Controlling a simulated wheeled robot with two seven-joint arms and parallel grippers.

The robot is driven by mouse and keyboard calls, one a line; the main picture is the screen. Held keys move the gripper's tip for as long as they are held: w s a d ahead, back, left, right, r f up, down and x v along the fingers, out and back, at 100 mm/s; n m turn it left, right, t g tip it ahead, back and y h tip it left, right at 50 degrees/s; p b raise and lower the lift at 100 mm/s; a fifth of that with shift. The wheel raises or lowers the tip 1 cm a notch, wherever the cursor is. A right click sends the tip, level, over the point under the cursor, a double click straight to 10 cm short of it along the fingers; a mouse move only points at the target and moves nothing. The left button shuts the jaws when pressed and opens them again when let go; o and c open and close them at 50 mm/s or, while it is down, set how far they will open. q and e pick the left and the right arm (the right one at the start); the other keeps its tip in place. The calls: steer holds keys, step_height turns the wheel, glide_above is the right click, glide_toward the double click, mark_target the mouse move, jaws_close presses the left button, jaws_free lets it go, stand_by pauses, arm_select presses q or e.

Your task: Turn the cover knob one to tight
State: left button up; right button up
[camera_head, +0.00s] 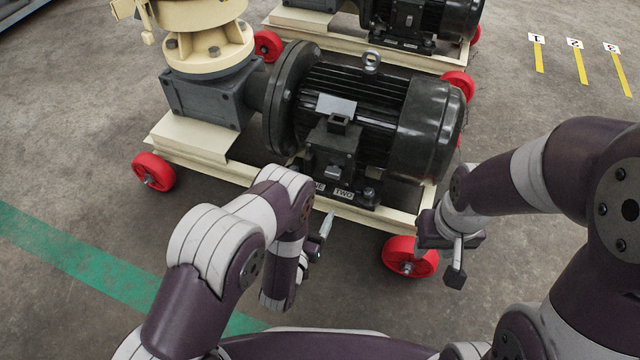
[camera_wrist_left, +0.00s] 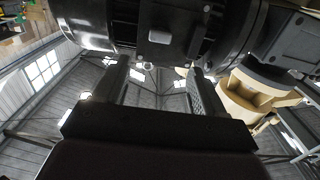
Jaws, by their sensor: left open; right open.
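The black motor (camera_head: 345,105) carries a terminal box (camera_head: 334,150) with an open top and a raised cover plate (camera_head: 336,105). Below the box are white labels; one reads TWO (camera_head: 344,191), and the other is partly hidden by my left arm. A dark knob-like part (camera_head: 369,196) sits right of TWO. I cannot clearly make out knob one. My left gripper (camera_head: 318,238) is open, just in front of the base frame, below the labels. In the left wrist view its fingers (camera_wrist_left: 160,88) are apart and empty, with the motor beyond. My right gripper (camera_head: 448,256) is open and empty.
The cream base frame (camera_head: 205,140) stands on red wheels (camera_head: 154,172); another red wheel (camera_head: 408,258) is close beside my right gripper. A second motor (camera_head: 425,18) stands behind. Numbered yellow floor strips (camera_head: 579,62) lie at the right. Open floor lies in front.

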mark_target(331, 175)
arm_select(q)
steer(key=b+x, duration=0.5)
steer(key=x, duration=0.7)
steer(key=shift+f+b, duration=0.15)
steer(key=shift+b, duration=0.25)
steer(key=shift+w, duration=0.25)
steer(key=shift+r, duration=0.2)
steer(key=c, duration=1.1)
